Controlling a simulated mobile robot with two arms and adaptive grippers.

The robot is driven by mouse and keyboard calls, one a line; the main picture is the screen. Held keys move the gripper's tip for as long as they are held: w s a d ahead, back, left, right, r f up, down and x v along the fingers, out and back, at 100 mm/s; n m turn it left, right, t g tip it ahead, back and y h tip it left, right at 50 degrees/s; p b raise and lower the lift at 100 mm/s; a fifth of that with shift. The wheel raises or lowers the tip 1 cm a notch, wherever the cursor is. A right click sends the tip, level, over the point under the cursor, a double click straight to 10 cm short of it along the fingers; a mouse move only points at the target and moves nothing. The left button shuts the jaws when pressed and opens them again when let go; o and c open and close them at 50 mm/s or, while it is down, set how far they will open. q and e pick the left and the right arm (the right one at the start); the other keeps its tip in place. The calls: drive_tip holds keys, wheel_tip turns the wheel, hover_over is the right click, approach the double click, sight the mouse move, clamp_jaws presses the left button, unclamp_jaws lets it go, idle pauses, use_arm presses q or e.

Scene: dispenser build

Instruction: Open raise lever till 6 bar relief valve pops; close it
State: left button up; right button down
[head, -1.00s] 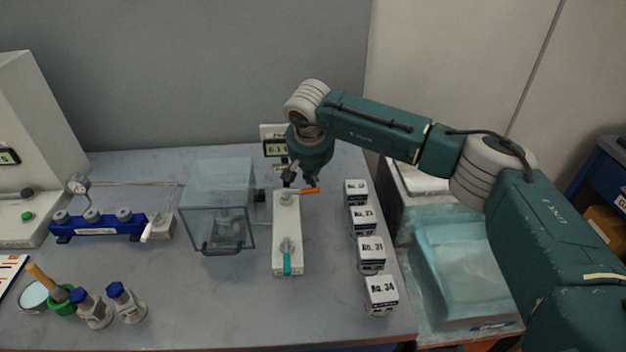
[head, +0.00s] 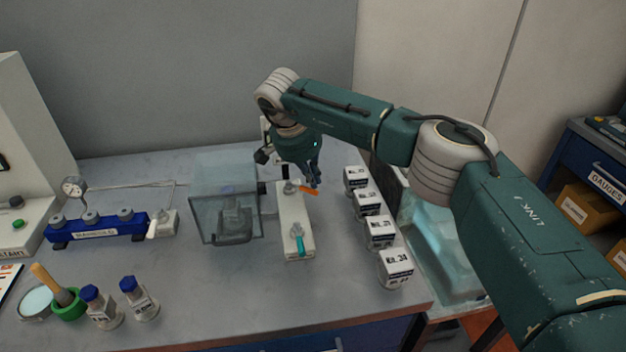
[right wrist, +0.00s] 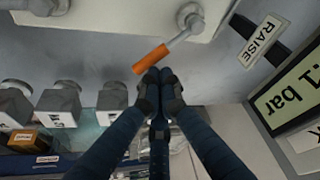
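The raise lever (head: 309,189), with an orange handle, sticks out to the right from the far end of a white valve block (head: 292,215). A second lever, teal (head: 299,244), is at the block's near end. My right gripper (head: 314,182) is low beside the orange handle. In the right wrist view its fingers (right wrist: 160,82) are together, with nothing seen between them, close to the tip of the orange handle (right wrist: 150,60). Whether they touch it, I cannot tell. A "RAISE" label (right wrist: 262,38) and a display (right wrist: 290,85) ending in ".1 bar" show there. My left gripper is out of view.
A clear box (head: 225,175) stands left of the block. A blue manifold (head: 97,226) with a gauge (head: 74,188) and blue-capped bottles (head: 140,298) are at left. The front middle of the table is clear.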

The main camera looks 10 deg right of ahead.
drive_tip(key=shift+s+a+m+g, duration=0.3)
drive_tip(key=shift+s+a+m, duration=0.2)
drive_tip(key=shift+m, duration=0.4)
drive_tip(key=shift+s+a+m+h, duration=0.3)
drive_tip(key=shift+a+m, duration=0.15)
drive_tip(key=shift+m, duration=0.55)
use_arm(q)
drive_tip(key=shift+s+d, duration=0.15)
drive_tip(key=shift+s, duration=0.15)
use_arm(e)
drive_tip(key=shift+s+a, duration=0.2)
drive_tip(key=shift+a, duration=0.35)
drive_tip(key=shift+s+a, duration=0.2)
drive_tip(key=shift+a, duration=0.35)
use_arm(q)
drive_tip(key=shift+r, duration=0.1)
